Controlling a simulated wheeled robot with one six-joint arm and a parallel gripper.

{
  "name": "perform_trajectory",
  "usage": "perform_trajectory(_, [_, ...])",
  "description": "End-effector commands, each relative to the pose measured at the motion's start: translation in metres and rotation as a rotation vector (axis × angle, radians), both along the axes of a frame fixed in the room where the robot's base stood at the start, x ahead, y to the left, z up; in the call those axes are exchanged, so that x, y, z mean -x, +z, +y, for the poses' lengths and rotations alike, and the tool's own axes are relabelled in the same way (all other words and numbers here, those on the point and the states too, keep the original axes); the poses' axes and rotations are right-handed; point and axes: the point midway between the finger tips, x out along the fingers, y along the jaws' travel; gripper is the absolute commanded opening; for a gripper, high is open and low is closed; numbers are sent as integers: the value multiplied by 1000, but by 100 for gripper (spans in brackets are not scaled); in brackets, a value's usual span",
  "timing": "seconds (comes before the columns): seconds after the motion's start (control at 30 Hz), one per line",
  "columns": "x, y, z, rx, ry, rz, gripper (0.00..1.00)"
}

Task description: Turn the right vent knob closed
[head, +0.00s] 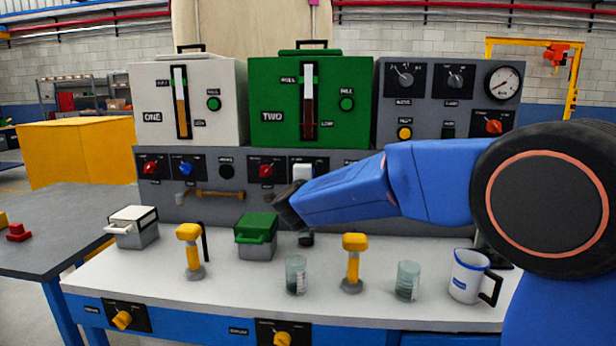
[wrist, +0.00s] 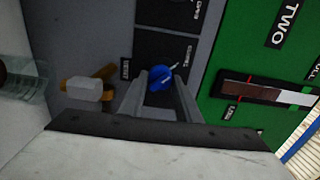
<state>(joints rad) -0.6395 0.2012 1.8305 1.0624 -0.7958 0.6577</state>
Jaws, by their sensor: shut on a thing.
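The right vent knob (wrist: 160,76) is the blue knob below the green unit. It shows in the wrist view between my gripper's (wrist: 159,82) two grey fingers, which are shut on it. A pale pointer on the knob aims to the upper right of that picture. In the head view my blue arm reaches in from the right to the lower panel, and its end hides this knob. A pale block (head: 303,172) shows in front of the knob's place. The left vent knob (head: 186,169), also blue, is in plain view below the white unit.
A red knob (head: 266,171) sits just left of the right vent knob. A brass outlet (wrist: 85,90) is beside my fingers. On the bench stand a green-lidded box (head: 256,237), yellow-topped posts (head: 353,258), glass beakers (head: 296,274) and a white jug (head: 467,277).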

Motion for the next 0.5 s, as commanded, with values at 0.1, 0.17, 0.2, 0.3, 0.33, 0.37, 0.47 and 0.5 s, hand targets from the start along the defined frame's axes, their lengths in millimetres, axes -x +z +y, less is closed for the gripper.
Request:
perform_trajectory(0.1, [0, -1, 1, 3, 1, 2, 8])
perform_trajectory(0.17, [0, -1, 1, 3, 1, 2, 8])
perform_trajectory(0.2, [0, -1, 1, 2, 1, 2, 8])
perform_trajectory(0.3, [0, -1, 1, 2, 1, 2, 8])
perform_trajectory(0.33, [0, -1, 1, 2, 1, 2, 35])
perform_trajectory(0.37, [0, -1, 1, 2, 1, 2, 42])
perform_trajectory(0.47, [0, -1, 0, 2, 1, 1, 49])
perform_trajectory(0.5, [0, -1, 0, 1, 1, 1, 49])
